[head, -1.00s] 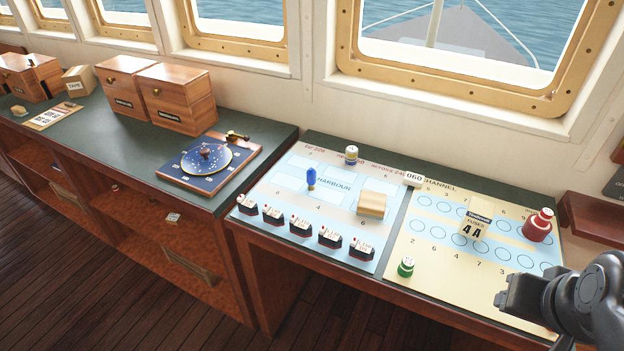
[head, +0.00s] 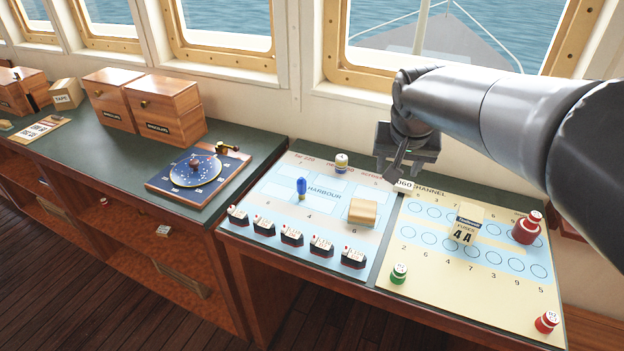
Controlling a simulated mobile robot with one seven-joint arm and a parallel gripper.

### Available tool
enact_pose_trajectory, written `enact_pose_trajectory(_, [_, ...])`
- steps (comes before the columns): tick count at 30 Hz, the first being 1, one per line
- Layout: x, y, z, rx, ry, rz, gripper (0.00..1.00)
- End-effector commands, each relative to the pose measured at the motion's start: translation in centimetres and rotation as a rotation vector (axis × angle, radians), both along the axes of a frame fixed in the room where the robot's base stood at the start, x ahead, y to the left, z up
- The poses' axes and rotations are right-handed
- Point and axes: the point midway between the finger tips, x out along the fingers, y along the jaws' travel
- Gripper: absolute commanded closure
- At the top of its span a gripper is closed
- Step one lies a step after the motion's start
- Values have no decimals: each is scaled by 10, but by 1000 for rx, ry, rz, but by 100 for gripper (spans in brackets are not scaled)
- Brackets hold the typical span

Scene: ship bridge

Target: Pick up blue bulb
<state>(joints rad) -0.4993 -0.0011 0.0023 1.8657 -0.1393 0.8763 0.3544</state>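The blue bulb (head: 301,186) stands upright on the light blue harbour board (head: 272,214), in its upper left part. It is small, with a pale base. My gripper (head: 393,178) hangs above the back of the table, to the right of the bulb and apart from it. Its fingers point down, near the seam between the two boards. I cannot tell from this angle how far apart the fingers are. I see nothing held in it.
A wooden block (head: 363,211) lies right of the bulb. Several dark boat-shaped pieces (head: 291,236) line the board's front edge.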

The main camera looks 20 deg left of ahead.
Motion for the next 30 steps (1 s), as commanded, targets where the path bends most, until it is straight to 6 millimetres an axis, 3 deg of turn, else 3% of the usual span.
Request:
enact_pose_trajectory(1, [9,25,-8,-4,7,21,49])
enact_pose_trajectory(9, [35,149,-49,-12,19,92,49])
enact_pose_trajectory(15, [35,219,-81,-16,23,129,49])
enact_pose_trajectory(21, [33,245,-95,-16,23,141,49])
enact_pose_trajectory(30, [47,251,-132,-18,25,140,49])
